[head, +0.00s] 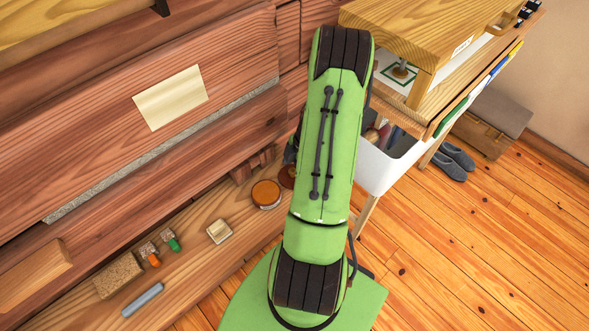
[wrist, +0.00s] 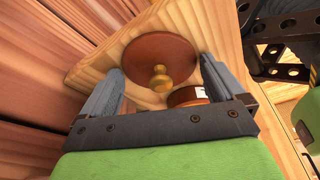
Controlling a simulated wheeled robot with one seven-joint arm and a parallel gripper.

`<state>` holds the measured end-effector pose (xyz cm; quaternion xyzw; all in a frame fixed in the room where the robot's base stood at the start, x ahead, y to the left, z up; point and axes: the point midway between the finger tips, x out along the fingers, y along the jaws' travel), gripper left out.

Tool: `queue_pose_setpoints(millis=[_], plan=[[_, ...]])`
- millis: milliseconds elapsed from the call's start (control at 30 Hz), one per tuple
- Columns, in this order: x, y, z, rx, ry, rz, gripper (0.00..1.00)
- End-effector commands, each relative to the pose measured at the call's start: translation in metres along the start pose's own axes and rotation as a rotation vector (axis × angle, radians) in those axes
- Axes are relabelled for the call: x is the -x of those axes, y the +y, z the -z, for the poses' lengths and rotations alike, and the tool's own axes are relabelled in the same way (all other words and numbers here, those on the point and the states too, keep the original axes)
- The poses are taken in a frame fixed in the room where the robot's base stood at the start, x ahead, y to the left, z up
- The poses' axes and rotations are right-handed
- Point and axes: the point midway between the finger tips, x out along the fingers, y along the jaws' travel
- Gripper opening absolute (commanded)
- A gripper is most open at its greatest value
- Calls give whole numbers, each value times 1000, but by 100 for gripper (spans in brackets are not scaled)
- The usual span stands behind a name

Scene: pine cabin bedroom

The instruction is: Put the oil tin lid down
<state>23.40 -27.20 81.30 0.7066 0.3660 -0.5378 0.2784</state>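The oil tin lid is a reddish-brown disc with a brass-coloured knob (wrist: 160,50). In the wrist view it lies flat on a pale wooden board, knob towards me. My gripper (wrist: 161,68) is open, its two grey fingers wide apart on either side of the knob. Nothing is clamped on the knob; I cannot tell whether the fingertips touch the lid's rim. In the head view part of the lid (head: 287,177) shows beside my arm, which hides the gripper. The round tin (head: 266,194) stands just left of the lid, and partly shows in the wrist view (wrist: 186,95).
On the wooden ledge (head: 196,262) are a small pale block (head: 219,231), orange and green-ended items, a cork-like block (head: 118,275) and a grey cylinder (head: 142,300). A plank wall rises behind. A wooden table (head: 420,32) and white bin (head: 380,166) stand right.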

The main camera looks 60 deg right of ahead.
Motion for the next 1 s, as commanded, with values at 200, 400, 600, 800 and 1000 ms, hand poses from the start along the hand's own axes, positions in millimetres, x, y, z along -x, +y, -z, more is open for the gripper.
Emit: queue_pose_setpoints(millis=[200,400,600,800,1000], plan=[[1,0,0,0,0,0,100],[26,1,0,-1,-4,-5,100],[83,1,1,0,-4,-6,100],[118,0,1,0,-1,-2,100],[125,0,1,-1,0,0,100]])
